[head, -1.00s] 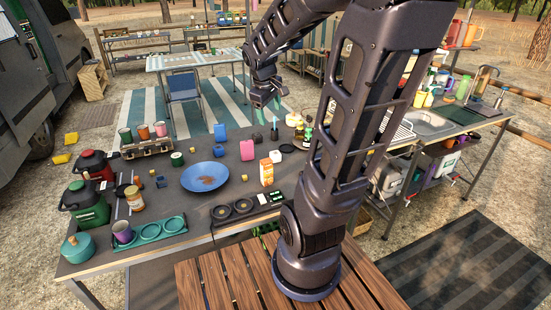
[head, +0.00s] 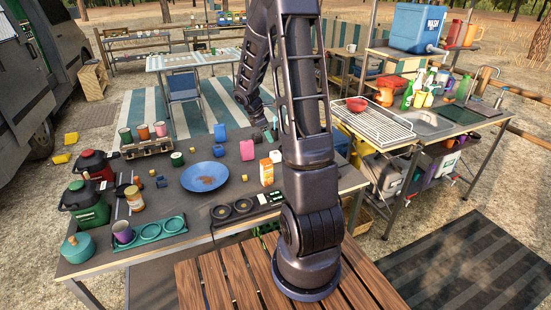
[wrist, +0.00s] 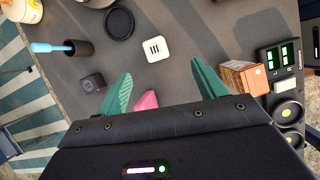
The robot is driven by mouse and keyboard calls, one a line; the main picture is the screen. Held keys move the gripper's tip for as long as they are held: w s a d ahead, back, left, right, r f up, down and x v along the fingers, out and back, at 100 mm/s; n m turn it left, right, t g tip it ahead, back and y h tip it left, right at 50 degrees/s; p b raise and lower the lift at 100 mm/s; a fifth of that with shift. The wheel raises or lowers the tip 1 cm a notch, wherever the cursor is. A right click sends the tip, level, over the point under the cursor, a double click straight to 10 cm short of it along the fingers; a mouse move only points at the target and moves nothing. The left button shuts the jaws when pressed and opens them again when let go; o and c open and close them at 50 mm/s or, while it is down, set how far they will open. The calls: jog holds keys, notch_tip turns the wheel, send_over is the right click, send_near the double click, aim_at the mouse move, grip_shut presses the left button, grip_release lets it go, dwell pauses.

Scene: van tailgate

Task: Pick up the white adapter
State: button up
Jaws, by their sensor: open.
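The white adapter (wrist: 154,48) is a small white cube with dark slots on its top face. It stands on the grey table (wrist: 185,20), ahead of my fingertips in the wrist view. In the head view the adapter (head: 275,156) is just beside the orange carton, close to my arm. My gripper (wrist: 161,70) is open, with green fingers spread and nothing held. The adapter lies roughly in line with the gap between them, apart from both. In the head view my arm partly hides the gripper.
A pink item (wrist: 147,101) shows between the finger bases. An orange carton (wrist: 242,78) is close to the right finger. A dark cube (wrist: 92,82), a black round lid (wrist: 119,23) and a blue-handled brush in a black holder (wrist: 77,48) stand nearby. A blue plate (head: 204,176) lies further left.

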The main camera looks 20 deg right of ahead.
jog(key=n, duration=0.2)
send_near(275, 153)
jog(key=shift+x, duration=5.35)
jog(key=c, duration=1.1)
jog(key=shift+r, duration=0.1)
